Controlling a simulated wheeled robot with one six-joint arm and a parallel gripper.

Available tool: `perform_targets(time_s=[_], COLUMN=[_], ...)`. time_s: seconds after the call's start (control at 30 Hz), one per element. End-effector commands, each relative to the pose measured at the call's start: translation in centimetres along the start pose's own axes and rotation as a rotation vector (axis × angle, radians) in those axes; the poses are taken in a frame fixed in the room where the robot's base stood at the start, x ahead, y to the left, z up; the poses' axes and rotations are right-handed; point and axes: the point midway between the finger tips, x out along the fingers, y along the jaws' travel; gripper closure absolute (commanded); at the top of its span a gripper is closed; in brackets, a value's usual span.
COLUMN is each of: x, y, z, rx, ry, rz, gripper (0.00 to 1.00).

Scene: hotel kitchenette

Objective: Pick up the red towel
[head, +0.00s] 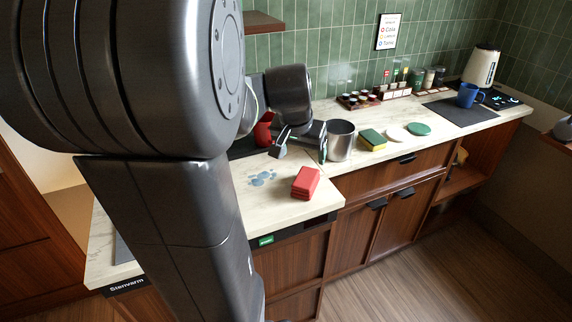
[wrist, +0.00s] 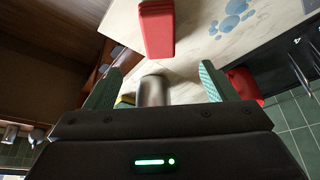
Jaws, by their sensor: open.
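The red towel (head: 305,182) lies folded in a thick stack on the pale countertop near its front edge. It also shows at the top of the wrist view (wrist: 157,30), beyond my fingertips. My gripper (head: 300,152) is open and empty. It is above the counter, behind the towel in the head view and apart from it. In the wrist view the two teal-padded fingers (wrist: 160,82) are spread wide with nothing gripped between them.
A steel pot (head: 340,141) stands right of my gripper. A red object (head: 264,130) is behind it, partly hidden. A yellow-green sponge (head: 372,139), white disc (head: 397,134) and green disc (head: 419,129) lie farther right. A blue-grey spill (head: 262,178) is left of the towel.

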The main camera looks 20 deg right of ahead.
Motion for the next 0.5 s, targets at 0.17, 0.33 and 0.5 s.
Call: perform_targets(time_s=[0.17, 0.33, 0.5], x=[3.5, 6.3, 7.6], y=[0.0, 0.0, 0.0], z=[0.2, 0.2, 0.1], rx=[-0.001, 0.0, 0.0], ry=[-0.008, -0.007, -0.004], rz=[0.002, 0.001, 0.0], gripper=[0.22, 0.22, 0.22])
